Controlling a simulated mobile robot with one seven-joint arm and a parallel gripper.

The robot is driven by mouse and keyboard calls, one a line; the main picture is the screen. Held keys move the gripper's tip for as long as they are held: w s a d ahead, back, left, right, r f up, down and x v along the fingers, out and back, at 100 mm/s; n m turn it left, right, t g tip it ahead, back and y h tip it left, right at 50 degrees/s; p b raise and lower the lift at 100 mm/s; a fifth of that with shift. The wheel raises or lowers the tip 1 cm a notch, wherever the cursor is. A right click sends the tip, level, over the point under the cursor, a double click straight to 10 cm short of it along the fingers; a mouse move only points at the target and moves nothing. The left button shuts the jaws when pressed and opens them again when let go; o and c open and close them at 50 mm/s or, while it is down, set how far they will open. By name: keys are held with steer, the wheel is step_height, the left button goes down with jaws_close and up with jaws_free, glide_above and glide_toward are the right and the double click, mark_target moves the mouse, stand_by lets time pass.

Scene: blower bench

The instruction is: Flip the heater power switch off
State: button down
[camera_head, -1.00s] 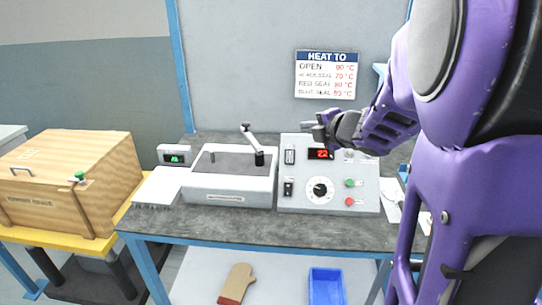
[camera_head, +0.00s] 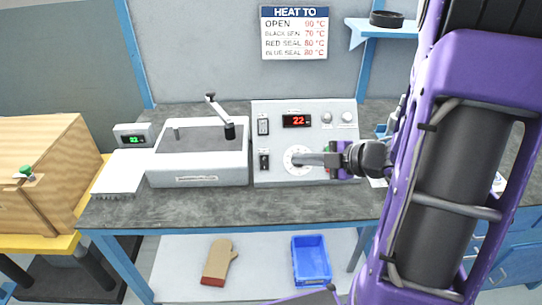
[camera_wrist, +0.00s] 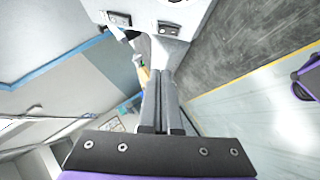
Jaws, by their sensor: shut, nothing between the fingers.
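The grey control box (camera_head: 338,140) stands on the bench with a red display reading 22. In the wrist view the shut fingers (camera_wrist: 161,75) point toward the box, with one dark switch (camera_wrist: 118,20) near the top. Contact is not visible.
A wooden crate (camera_head: 40,165) is at far left. A mitt (camera_head: 219,262) and blue bin (camera_head: 311,260) lie on the lower shelf.

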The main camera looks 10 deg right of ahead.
steer(key=shift+s, duration=0.1)
stand_by(0.3)
steer(key=b, duration=0.3)
glide_toward(262, 158)
steer(key=x, duration=0.5)
steer(key=shift+s+a, duration=0.15)
steer(key=shift+a, duration=0.35)
steer(key=shift+w+f, duration=0.25)
steer(key=shift+w, duration=0.15)
steer(key=shift+w+d+f, duration=0.1)
steer(key=shift+w, duration=0.1)
